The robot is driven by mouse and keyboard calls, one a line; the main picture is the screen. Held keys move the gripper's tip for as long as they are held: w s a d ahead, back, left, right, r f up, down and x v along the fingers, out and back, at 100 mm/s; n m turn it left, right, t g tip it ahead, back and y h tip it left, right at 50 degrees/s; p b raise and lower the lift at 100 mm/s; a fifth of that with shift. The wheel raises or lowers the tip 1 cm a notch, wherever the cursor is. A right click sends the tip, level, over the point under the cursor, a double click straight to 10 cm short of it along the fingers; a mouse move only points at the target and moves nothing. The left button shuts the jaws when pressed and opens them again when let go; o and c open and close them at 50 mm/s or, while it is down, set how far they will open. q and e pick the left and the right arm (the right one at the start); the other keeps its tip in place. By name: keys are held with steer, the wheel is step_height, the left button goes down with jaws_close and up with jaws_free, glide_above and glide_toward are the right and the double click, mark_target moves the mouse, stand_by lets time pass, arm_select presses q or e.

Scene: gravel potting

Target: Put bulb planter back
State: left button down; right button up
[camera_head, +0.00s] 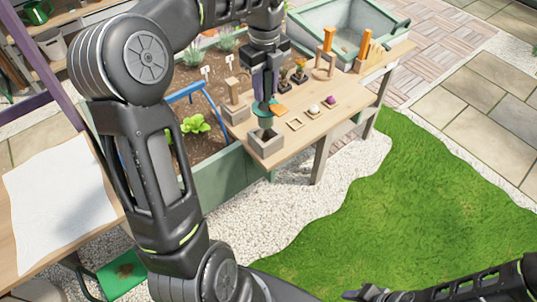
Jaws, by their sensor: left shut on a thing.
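My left gripper (265,98) points down over the wooden bench and is shut on the bulb planter (265,109), a green-topped tool with a greyish lower part. The planter is roughly upright, and its lower end is at the opening of a square grey block holder (266,146). I cannot tell whether the end is inside the holder or just above it. The gripper partly hides the planter's top. My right gripper (366,293) is at the bottom edge, partly cut off, over the grass and gravel; its fingers are not clear.
The bench (335,112) also holds small square trays with bulbs (331,100), little potted plants (299,73) and orange-handled tools (328,40) in stands. A soil bed (210,140) with a blue-handled frame lies left of the holder. A green tub (345,25) stands behind.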

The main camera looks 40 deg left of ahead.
mark_target(266, 102)
arm_select(q)
steer(key=shift+w+a+f, duration=0.15)
steer(key=shift+a, duration=0.05)
steer(key=shift+d, duration=0.1)
steer(key=shift+f, duration=2.45)
steer(key=shift+f+p, duration=0.3)
steer(key=shift+f, duration=2.2)
steer(key=shift+f, duration=0.2)
steer(key=c, duration=1.1)
jaws_free()
steer(key=shift+r, duration=0.2)
